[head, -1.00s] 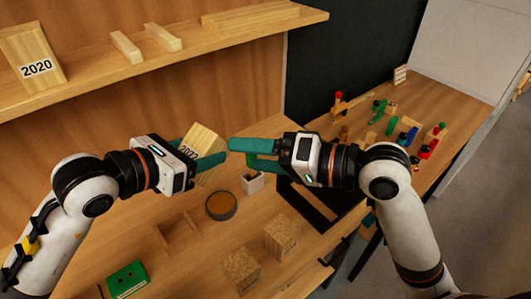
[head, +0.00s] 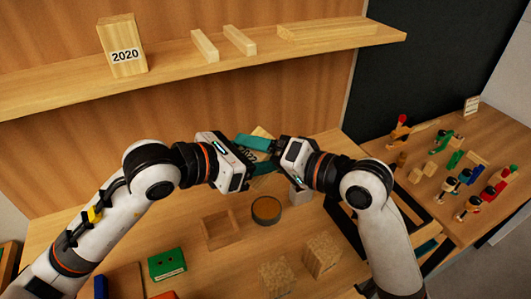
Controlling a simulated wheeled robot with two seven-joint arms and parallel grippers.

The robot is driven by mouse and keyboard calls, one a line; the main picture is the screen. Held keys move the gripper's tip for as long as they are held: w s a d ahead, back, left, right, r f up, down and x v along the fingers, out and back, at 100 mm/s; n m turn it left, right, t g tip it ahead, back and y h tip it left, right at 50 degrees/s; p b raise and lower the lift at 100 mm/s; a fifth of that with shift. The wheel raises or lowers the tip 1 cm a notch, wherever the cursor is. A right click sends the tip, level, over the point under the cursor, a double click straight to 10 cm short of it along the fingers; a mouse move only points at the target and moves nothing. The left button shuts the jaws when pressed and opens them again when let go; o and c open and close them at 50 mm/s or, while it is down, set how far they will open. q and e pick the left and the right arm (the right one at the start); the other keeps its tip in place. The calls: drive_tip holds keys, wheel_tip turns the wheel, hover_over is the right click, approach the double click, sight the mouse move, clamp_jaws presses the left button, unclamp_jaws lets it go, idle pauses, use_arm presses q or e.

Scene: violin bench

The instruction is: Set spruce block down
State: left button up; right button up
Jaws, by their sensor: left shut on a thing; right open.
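A pale spruce block (head: 261,132) with a "2022" label is held in the air above the bench. My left gripper (head: 250,153) is shut on it. My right gripper (head: 266,158) is open and close beside the block from the right. The teal fingers of both grippers overlap in the picture and hide most of the block. I cannot tell whether the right fingers touch it.
The upper shelf (head: 190,72) carries a block labelled "2020" (head: 122,46) and several pale strips. On the bench (head: 190,262) are an open wooden tray (head: 221,241), a round dark tin (head: 266,209), two speckled blocks (head: 322,253) and a green box (head: 167,264). Small coloured clamps stand at right.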

drive_tip(key=c, duration=1.1)
use_arm(q)
drive_tip(key=o, duration=1.5)
use_arm(e)
drive_tip(key=shift+c, duration=0.2)
use_arm(q)
drive_tip(key=shift+o, duration=0.2)
